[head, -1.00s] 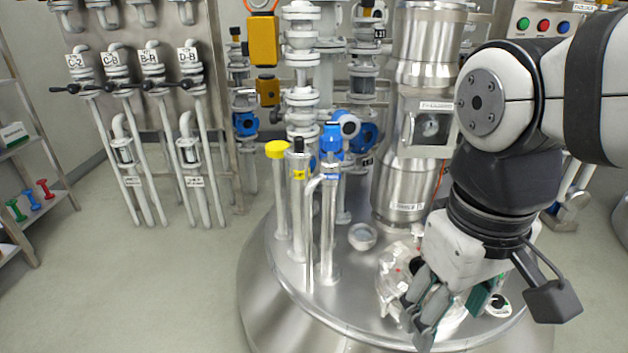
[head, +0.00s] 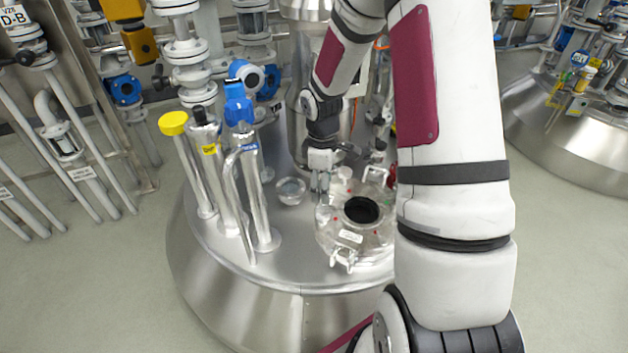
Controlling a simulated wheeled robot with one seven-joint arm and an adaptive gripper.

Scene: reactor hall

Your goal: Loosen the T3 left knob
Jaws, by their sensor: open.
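A round metal hatch (head: 332,240) with a dark open centre sits on top of the steel vessel. Small pale knob-like fittings stand around its rim, one at its left side (head: 324,214) and one at the back (head: 345,173). No T3 label is readable, so I cannot tell for sure which is the T3 left knob. My gripper (head: 321,193) points down at the left rear of the hatch, with its fingers open just above or beside the left fitting. I cannot tell whether they touch it. My own arm hides the right side of the hatch.
A small glass-topped port (head: 291,190) lies left of the hatch. Upright pipes with yellow (head: 173,123), black and blue tops stand farther left. A tall steel column rises behind my gripper. Another vessel (head: 560,115) stands at the right, with open floor between.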

